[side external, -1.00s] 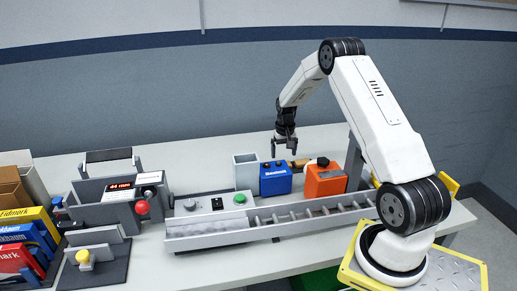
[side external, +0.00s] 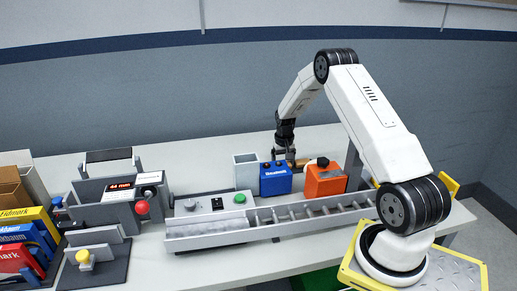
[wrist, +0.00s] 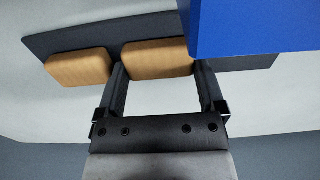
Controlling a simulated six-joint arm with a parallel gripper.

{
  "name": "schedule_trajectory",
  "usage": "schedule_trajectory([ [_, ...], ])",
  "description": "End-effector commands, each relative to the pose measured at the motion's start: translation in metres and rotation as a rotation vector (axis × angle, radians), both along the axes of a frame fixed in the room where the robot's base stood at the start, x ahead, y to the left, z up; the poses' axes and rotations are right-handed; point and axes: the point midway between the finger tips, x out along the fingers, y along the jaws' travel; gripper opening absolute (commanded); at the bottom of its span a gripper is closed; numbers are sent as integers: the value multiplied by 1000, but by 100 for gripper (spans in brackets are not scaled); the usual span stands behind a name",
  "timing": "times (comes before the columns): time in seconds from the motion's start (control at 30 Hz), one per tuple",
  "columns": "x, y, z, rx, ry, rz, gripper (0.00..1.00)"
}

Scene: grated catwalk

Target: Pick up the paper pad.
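No thing is plainly recognisable as a paper pad. In the wrist view, a tan, rounded block (wrist: 157,56), possibly the pad, lies on a dark flat board (wrist: 95,36). A second tan block (wrist: 79,67) lies to its left. My gripper (wrist: 160,70) is open, and its fingertips reach toward either side of the first block. I cannot tell whether they touch it. In the side view, my gripper (side external: 284,160) points down behind the blue box (side external: 275,180), which hides part of the area. A bit of tan (side external: 301,163) shows to the gripper's right.
The blue box (wrist: 250,25) stands close by in the wrist view. An orange box (side external: 325,181) and a grey open bin (side external: 246,172) flank it in the side view. A grey channel (side external: 270,222) runs in front. The tabletop behind, toward the wall, is clear.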

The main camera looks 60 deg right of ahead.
Motion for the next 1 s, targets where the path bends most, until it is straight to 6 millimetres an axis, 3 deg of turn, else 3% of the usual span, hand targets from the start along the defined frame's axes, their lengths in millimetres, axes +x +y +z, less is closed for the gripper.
schedule_trajectory([
  [0.03, 0, 0, 0, 0, 0, 0, 68],
  [0.13, 0, 0, 0, 0, 0, 0, 37],
  [0.17, 0, 0, 0, 0, 0, 0, 32],
  [0.57, 0, 0, 7, -1, -1, 0, 32],
  [0.77, 0, 0, 26, -1, -1, 0, 32],
  [1.0, 1, -1, 63, -3, -3, 0, 32],
])
